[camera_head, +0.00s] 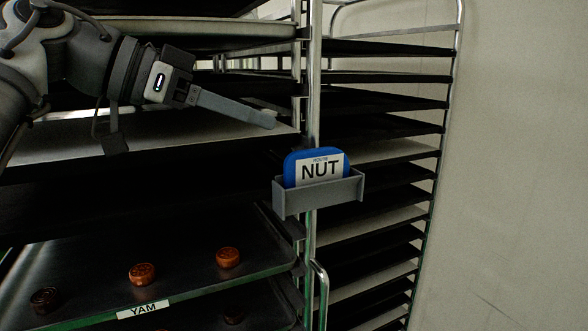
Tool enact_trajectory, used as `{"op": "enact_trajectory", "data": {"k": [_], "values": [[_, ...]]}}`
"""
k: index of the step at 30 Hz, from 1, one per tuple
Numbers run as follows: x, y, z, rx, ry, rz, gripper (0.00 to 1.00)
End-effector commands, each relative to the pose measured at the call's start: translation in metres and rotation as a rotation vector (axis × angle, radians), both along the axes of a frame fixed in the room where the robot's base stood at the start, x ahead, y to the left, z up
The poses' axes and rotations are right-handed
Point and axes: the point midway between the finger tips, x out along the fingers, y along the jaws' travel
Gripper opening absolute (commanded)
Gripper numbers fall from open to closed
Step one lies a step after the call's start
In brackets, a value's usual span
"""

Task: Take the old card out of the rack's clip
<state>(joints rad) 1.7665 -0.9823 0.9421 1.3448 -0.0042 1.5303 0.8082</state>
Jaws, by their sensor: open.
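A blue card (291,169) with a white label reading "NUT" stands upright in a grey clip (320,195). The clip is fixed at the front post of the rack (313,110), and its front wall hides the card's lower part. My gripper (272,121) reaches in from the upper left, above and to the left of the card, apart from it. Its fingers point right and slightly down; they overlap in this view, so the gap between them does not show. Nothing is seen held in it.
A tray (200,262) labelled "YAM" (143,308) holds several brown round pieces at the lower left. Shelves lie close around my gripper on the left. A second rack (437,155) stands behind on the right, before a bare wall (520,160).

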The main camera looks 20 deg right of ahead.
Motion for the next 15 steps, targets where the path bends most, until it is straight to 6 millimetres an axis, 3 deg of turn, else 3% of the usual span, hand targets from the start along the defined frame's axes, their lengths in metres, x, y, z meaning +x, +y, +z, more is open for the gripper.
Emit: {"op": "enact_trajectory", "data": {"k": [3, 6, 10, 15], "values": [[0.003, 0.026, -0.007, -0.02, -0.014, -0.007, 0.53], [0.004, 0.031, -0.012, -0.021, -0.02, -0.011, 0.53], [0.004, 0.017, -0.02, -0.02, -0.021, -0.014, 0.53], [0.004, -0.017, -0.033, -0.02, -0.019, -0.015, 0.53]]}}
